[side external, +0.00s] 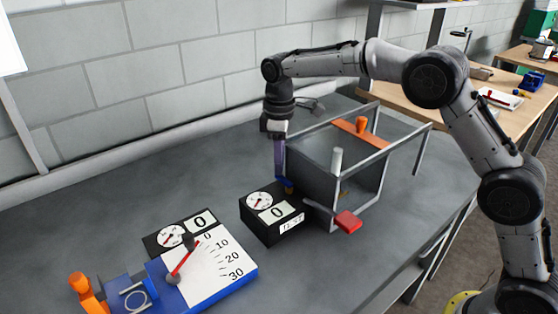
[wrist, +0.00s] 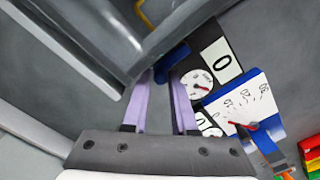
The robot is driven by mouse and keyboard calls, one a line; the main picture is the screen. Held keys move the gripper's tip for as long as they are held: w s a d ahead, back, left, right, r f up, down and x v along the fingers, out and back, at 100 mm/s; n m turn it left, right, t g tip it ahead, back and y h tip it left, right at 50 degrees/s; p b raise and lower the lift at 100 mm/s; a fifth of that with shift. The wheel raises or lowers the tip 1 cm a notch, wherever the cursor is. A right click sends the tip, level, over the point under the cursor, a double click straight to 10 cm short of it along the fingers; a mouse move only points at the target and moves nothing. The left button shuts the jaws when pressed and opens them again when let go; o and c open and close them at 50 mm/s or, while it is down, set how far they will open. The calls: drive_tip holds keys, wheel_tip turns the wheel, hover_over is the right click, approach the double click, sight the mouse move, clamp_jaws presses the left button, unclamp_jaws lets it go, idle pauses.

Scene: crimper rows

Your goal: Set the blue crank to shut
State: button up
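A small blue part (side external: 287,183), which looks like the blue crank, sits low at the left side of the grey framed box (side external: 310,173). It also shows in the wrist view (wrist: 171,61), just beyond my fingertips. My gripper (side external: 281,176) points down beside the box, its lilac fingers close to the blue part. In the wrist view the two fingers of my gripper (wrist: 160,80) are apart, with a gap between them and nothing clearly held. Whether a finger touches the blue part I cannot tell. The crank's setting is not readable.
The box carries an orange bar (side external: 361,134), a white knob (side external: 336,160) and a red handle (side external: 348,222). A black gauge box (side external: 272,215) reading 0 stands close in front. A blue-and-white scale device (side external: 215,270) lies front left. The left tabletop is clear.

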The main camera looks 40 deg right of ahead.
drive_tip(key=o, duration=0.3)
drive_tip(key=shift+o, duration=0.2)
drive_tip(key=n, duration=0.1)
drive_tip(key=a+n, duration=0.1)
drive_tip(key=n, duration=0.1)
drive_tip(key=a+n, duration=0.1)
drive_tip(key=n, duration=0.1)
drive_tip(key=shift+s, duration=0.2)
drive_tip(key=n, duration=0.3)
drive_tip(key=s+a+n, duration=0.1)
drive_tip(key=n, duration=0.1)
wheel_tip(320, 180, up, 13)
drive_tip(key=s+d+r+m+t, duration=0.1)
drive_tip(key=s+d+r+m, duration=0.1)
drive_tip(key=s+d+r, duration=0.2)
drive_tip(key=s+d+r+m+t, duration=0.2)
drive_tip(key=s+r, duration=0.6)
drive_tip(key=s, duration=0.4)
drive_tip(key=shift+s+d+m+t+y, duration=0.25)
drive_tip(key=shift+d+m, duration=0.25)
drive_tip(key=shift+d, duration=0.65)
drive_tip(key=shift+w, duration=0.1)
